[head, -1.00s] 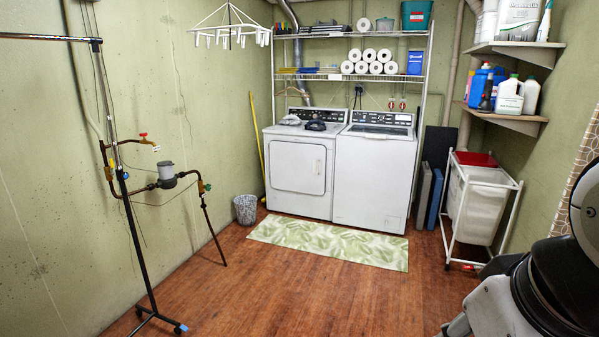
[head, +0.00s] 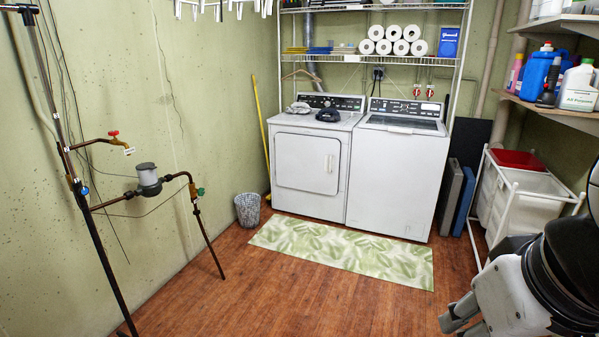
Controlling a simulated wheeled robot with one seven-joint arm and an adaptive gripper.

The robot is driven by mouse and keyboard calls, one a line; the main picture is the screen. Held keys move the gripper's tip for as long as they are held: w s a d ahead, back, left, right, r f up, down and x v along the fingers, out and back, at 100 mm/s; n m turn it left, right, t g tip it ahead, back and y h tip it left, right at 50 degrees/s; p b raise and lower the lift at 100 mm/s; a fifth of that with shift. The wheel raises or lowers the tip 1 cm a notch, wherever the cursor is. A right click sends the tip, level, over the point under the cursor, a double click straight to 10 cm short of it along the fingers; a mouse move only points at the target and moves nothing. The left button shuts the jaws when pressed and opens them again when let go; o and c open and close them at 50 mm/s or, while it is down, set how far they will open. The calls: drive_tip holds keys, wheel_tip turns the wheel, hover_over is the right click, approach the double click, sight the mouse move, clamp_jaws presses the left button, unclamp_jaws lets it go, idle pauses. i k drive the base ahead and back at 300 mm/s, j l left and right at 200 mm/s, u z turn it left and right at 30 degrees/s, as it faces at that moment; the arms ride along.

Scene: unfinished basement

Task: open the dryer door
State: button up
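The dryer (head: 311,200) is the white left machine of a side-by-side pair against the back wall, in the head view. Its square front door (head: 302,163) looks shut, flush with the front panel. A small pale handle (head: 328,163) sits near the door's right edge. My arm shows at the lower right. What looks like my gripper (head: 455,318) is at its left end, low and partly cut off by the frame's bottom edge. It is well apart from the dryer, and I cannot tell its finger opening. I see nothing held.
A white washer (head: 394,180) stands right of the dryer. A leafy green mat (head: 345,255) lies in front of both. A wastebasket (head: 247,209) stands to the left, a white laundry cart (head: 520,205) to the right. Pipes and a stand (head: 75,190) line the left side.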

sight(306, 163)
drive_tip(key=i, duration=4)
drive_tip(key=i+l+u, duration=0.1)
drive_tip(key=i+u, duration=0.3)
drive_tip(key=i, duration=0.1)
